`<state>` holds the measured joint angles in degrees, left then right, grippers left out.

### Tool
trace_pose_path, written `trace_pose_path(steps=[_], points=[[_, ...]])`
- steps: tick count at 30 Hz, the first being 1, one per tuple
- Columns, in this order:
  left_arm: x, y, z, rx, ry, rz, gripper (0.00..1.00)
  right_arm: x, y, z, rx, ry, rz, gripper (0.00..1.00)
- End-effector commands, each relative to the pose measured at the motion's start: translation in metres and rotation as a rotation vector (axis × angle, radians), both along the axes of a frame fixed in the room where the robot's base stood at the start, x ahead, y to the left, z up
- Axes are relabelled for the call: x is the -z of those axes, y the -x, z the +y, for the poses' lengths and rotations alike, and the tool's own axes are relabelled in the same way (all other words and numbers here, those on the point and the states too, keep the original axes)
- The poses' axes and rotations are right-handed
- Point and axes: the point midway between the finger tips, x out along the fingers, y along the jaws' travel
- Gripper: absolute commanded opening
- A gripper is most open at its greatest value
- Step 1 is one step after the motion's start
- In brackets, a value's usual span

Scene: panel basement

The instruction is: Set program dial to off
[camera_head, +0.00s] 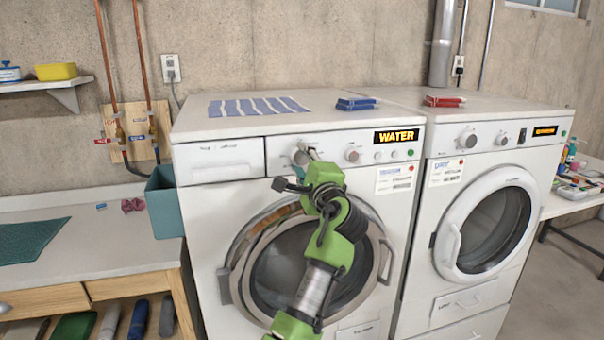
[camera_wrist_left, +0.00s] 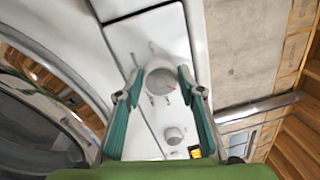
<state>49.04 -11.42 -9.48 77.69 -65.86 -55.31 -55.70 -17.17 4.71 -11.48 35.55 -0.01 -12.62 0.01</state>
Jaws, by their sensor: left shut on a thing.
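The washer (camera_head: 205,215) on the left has a panel with two round knobs and a display (camera_head: 396,137) reading "WATER". My left gripper (camera_head: 308,156) reaches up to the panel and is shut on the left knob, the program dial (camera_head: 299,159). In the left wrist view the dial (camera_wrist_left: 158,80) sits between the two teal fingertips and has a small reddish mark on its face. The setting it points to is too small to read. The second knob (camera_head: 352,155) is free to the right of it. My right gripper is not in view.
A white dryer (camera_head: 450,190) with a lit orange display stands to the right. A striped cloth (camera_head: 258,106) and blue (camera_head: 356,103) and red (camera_head: 443,101) items lie on the machine tops. A teal bin (camera_head: 164,205) and workbench (camera_head: 100,250) are at left.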

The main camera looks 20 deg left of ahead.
Motion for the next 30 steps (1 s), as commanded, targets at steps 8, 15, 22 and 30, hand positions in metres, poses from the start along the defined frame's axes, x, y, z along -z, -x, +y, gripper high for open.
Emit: trace_pose_path(steps=[8, 15, 22, 30], points=[[0.000, -0.001, -0.001, 0.005, 0.213, -0.158, 0.14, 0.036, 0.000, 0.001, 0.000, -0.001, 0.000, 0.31], [-0.001, -0.001, -0.002, 0.007, 0.394, -0.282, 0.14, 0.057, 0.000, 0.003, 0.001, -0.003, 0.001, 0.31], [-0.003, -0.001, -0.002, 0.008, 0.534, -0.377, 0.14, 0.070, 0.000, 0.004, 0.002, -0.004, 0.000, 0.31], [-0.004, -0.001, -0.002, 0.008, 0.632, -0.445, 0.14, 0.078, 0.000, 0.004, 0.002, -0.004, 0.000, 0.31]])
